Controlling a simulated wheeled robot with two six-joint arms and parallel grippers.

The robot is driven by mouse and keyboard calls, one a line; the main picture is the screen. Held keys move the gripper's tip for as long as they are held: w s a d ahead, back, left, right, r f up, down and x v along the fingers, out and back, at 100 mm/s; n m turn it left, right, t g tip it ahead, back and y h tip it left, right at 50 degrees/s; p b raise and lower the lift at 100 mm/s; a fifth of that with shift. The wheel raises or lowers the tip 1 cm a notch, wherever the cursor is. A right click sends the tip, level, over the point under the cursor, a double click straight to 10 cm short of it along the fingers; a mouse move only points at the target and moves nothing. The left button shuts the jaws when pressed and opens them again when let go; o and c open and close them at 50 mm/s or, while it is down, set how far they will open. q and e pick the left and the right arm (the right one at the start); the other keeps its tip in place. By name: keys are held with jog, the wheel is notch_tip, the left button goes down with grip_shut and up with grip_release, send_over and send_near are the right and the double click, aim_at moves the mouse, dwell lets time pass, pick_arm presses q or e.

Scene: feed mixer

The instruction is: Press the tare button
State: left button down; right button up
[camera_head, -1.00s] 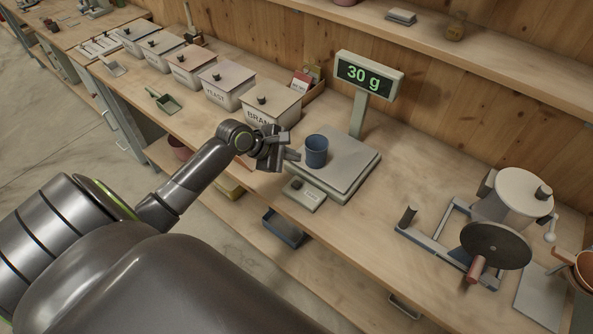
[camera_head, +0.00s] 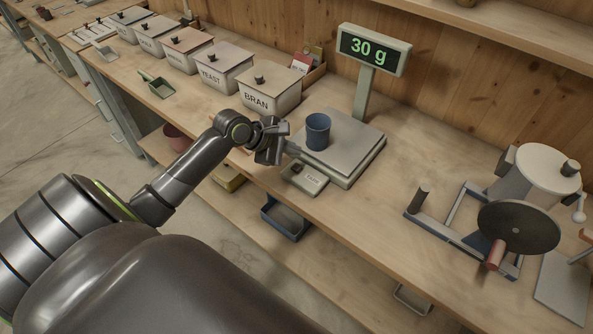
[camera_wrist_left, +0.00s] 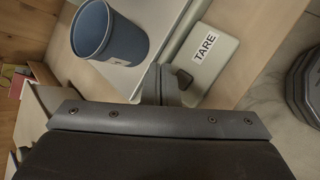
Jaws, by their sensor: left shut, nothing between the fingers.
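The tare pad (camera_head: 312,181) is a small pale box on the bench in front of the scale, with a dark button (camera_head: 297,168) at its left end. In the left wrist view the TARE label (camera_wrist_left: 205,44) is readable and the dark button (camera_wrist_left: 184,77) shows right beside the fingertips. My left gripper (camera_head: 291,150) is shut and empty, close to the button; I cannot tell whether it touches. It also shows in the left wrist view (camera_wrist_left: 163,84). The scale display (camera_head: 371,50) reads 30 g. My right gripper is not in view.
A blue cup (camera_head: 318,131) stands on the scale plate (camera_head: 350,146), close to my left gripper. Lidded bins, including the bran bin (camera_head: 268,91), line the bench behind. A hand-cranked mill (camera_head: 515,215) stands at the right. Bare bench lies between scale and mill.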

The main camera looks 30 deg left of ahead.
aim_at(292, 168)
pick_arm(q)
jog(key=shift+f+b, duration=0.45)
jog(key=shift+f, duration=1.25)
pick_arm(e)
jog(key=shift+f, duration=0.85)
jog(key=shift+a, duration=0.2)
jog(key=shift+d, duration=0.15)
pick_arm(q)
jog(key=shift+f+p, duration=0.15)
jog(key=shift+p, duration=0.3)
jog(key=shift+f, duration=0.25)
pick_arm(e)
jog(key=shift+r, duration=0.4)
